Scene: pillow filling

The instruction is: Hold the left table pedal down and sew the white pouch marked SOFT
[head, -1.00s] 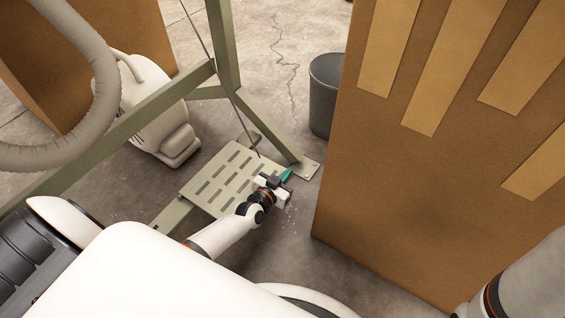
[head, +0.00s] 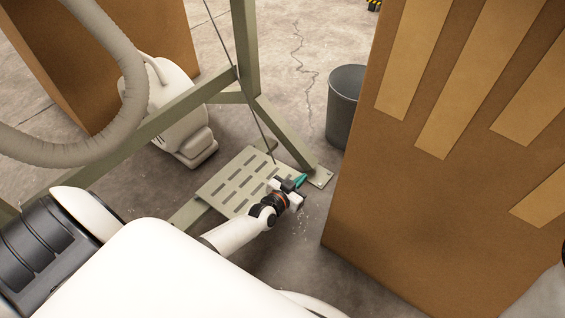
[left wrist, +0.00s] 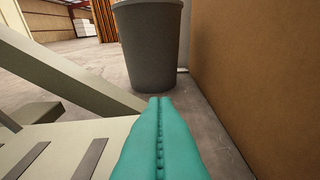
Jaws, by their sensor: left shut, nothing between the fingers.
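The slotted metal pedal (head: 238,178) lies low near the floor under the green-grey table frame (head: 247,60), with a thin rod coming down to it. My left gripper (head: 300,181) is at the pedal's right edge, its teal fingers pressed together and empty. In the left wrist view the shut teal fingers (left wrist: 159,140) extend over or beside the slotted pedal (left wrist: 70,150); I cannot tell whether they touch it. My right gripper is not in view. The white pouch marked SOFT is not in view.
A tall brown cardboard-like panel (head: 440,190) stands close on the right. A grey bin (head: 345,105) is behind the pedal, also in the left wrist view (left wrist: 150,45). A white machine (head: 175,115) with a ribbed hose (head: 110,60) is at left.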

